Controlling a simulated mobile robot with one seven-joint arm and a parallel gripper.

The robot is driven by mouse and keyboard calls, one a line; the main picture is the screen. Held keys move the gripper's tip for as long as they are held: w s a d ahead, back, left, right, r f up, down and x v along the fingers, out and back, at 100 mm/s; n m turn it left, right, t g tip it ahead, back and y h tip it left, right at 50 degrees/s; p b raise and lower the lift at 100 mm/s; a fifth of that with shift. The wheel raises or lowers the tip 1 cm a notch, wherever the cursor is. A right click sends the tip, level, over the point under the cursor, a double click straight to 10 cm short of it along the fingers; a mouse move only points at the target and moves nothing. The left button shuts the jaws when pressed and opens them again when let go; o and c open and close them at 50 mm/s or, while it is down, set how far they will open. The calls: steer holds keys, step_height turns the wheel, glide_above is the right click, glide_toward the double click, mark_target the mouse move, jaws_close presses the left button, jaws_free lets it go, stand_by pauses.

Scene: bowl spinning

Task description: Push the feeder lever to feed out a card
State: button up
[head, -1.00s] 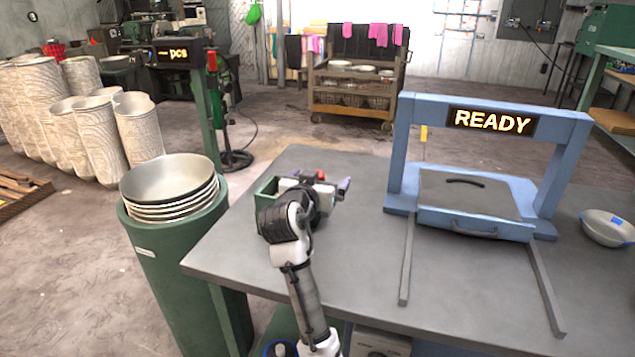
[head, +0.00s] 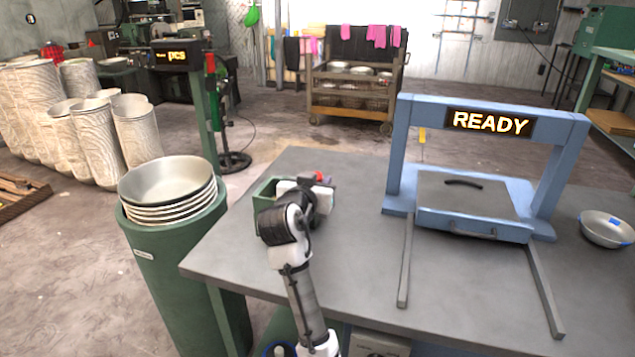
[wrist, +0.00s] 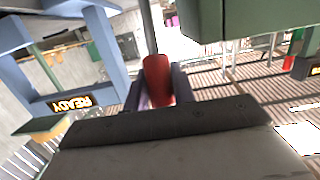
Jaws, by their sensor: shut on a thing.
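The green card feeder (head: 265,197) stands at the far left part of the grey table, partly hidden by my arm. Its red lever knob (head: 319,176) shows just past my gripper (head: 321,188). In the wrist view, the red knob (wrist: 157,80) on a grey rod (wrist: 148,25) sits between the purple fingers of my gripper (wrist: 160,88), which is shut on it. The feeder's green body (wrist: 245,18) shows at upper right there. No card can be made out in either view.
A blue press frame (head: 398,150) with a "READY" sign stands on the right of the table (head: 350,260). A metal bowl (head: 606,228) lies at far right. Stacked bowls (head: 168,185) sit in a green drum at left. The table's middle is clear.

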steer(key=shift+w, duration=0.1)
steer(key=shift+w+d+r+p, duration=0.15)
steer(key=shift+w+r+p, duration=0.05)
steer(key=shift+w, duration=0.2)
steer(key=shift+w+d+r+p, duration=0.1)
steer(key=shift+w+r+p, duration=0.1)
steer(key=shift+w, duration=0.15)
steer(key=shift+w+d, duration=0.15)
steer(key=shift+w, duration=0.25)
steer(key=shift+w+d+r, duration=0.15)
steer(key=shift+w, duration=0.3)
steer(key=shift+p+x, duration=0.35)
steer(key=shift+x, duration=0.65)
steer(key=shift+r, duration=0.2)
